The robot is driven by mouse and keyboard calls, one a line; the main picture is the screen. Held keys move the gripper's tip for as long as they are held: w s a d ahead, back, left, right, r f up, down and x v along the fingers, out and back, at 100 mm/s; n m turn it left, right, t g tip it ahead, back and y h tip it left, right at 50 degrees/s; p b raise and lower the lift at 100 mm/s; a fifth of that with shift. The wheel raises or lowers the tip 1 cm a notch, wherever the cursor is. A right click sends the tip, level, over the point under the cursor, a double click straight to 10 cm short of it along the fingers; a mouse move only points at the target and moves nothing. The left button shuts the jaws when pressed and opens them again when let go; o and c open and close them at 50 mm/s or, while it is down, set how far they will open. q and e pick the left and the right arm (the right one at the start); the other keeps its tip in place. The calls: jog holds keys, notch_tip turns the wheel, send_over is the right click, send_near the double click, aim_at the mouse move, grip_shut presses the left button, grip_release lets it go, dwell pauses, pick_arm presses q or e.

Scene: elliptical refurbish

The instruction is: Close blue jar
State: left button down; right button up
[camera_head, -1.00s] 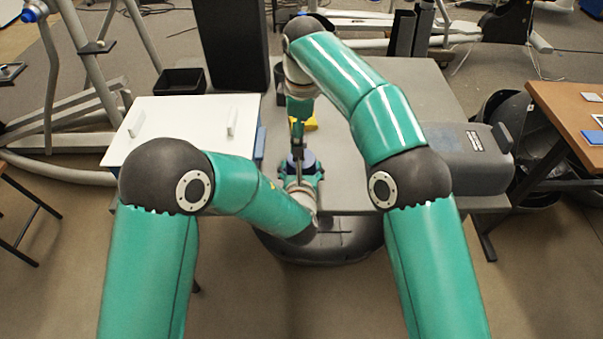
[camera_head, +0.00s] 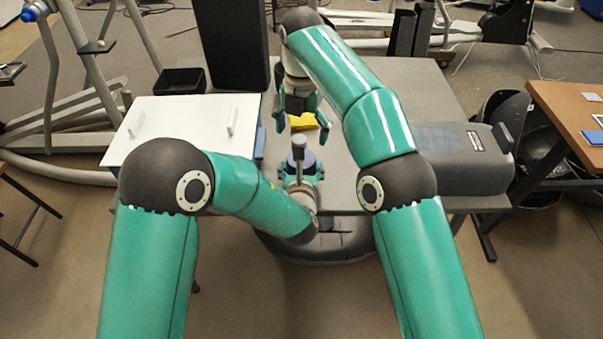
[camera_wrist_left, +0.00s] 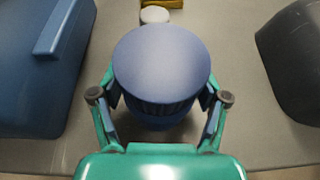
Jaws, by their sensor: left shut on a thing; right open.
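The blue jar (camera_wrist_left: 160,75) stands upright in the left wrist view, showing a smooth round blue top with a ridged dark blue side below it. My left gripper (camera_wrist_left: 160,105) is shut around it, a finger on each side. In the head view the blue jar (camera_head: 312,164) is small and partly covered, with my left gripper (camera_head: 300,172) at it. I cannot tell how tightly the top sits. My right gripper (camera_head: 301,122) is open and empty, above and beyond the jar, its fingers spread.
A yellow item (camera_head: 303,121) lies behind the jar, with a small white round thing (camera_wrist_left: 155,15) beside it. A white-topped cabinet (camera_head: 180,128) is at the left and a grey machine (camera_head: 455,160) at the right. The grey table (camera_head: 400,75) is mostly bare.

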jog(key=shift+f, duration=0.1)
jog(key=shift+f, duration=3.95)
jog(key=shift+c, duration=0.3)
